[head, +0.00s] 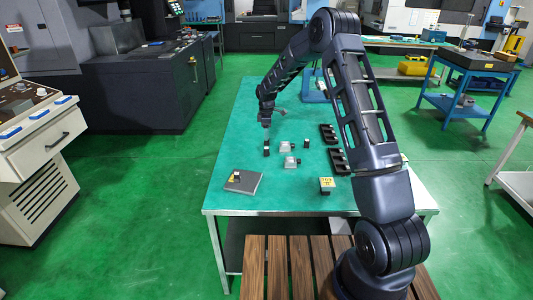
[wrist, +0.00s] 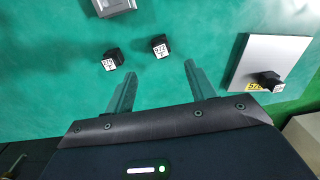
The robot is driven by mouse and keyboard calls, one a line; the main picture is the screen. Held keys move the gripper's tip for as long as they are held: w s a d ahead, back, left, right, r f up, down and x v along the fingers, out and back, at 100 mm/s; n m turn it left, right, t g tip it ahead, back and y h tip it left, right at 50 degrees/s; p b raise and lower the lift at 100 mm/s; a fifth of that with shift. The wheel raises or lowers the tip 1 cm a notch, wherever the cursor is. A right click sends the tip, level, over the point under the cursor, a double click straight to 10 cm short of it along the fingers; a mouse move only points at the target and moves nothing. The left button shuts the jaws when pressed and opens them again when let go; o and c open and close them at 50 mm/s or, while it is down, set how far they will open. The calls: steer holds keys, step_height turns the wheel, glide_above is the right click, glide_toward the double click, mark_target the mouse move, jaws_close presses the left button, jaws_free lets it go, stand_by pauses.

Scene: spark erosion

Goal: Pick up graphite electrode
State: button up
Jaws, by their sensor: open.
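Small dark blocks with white labels, which look like graphite electrodes, are on the green table top. Two stand close together in the wrist view: a left block (wrist: 113,59) and a right block (wrist: 159,46). A third dark block (wrist: 267,79) is on a grey plate (wrist: 243,76) at the right, beside a yellow tag. My gripper (wrist: 160,70) is open and empty, with the right block just beyond the gap between its fingers and the left block beyond the left finger. In the head view my gripper (head: 266,124) hangs over the table's left side, above dark blocks (head: 266,151).
In the head view, silver fixtures (head: 284,146) and another dark block (head: 307,144) stand right of my gripper. Black trays (head: 338,161) lie farther right. A yellow-labelled item (head: 326,183) and the grey plate (head: 246,186) are nearer.

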mark_target(267, 148)
step_height(267, 148, down, 11)
steer(key=shift+s+r, duration=0.1)
steer(key=shift+r, duration=0.05)
stand_by(0.5)
steer(key=c, duration=1.1)
steer(key=shift+r, duration=0.1)
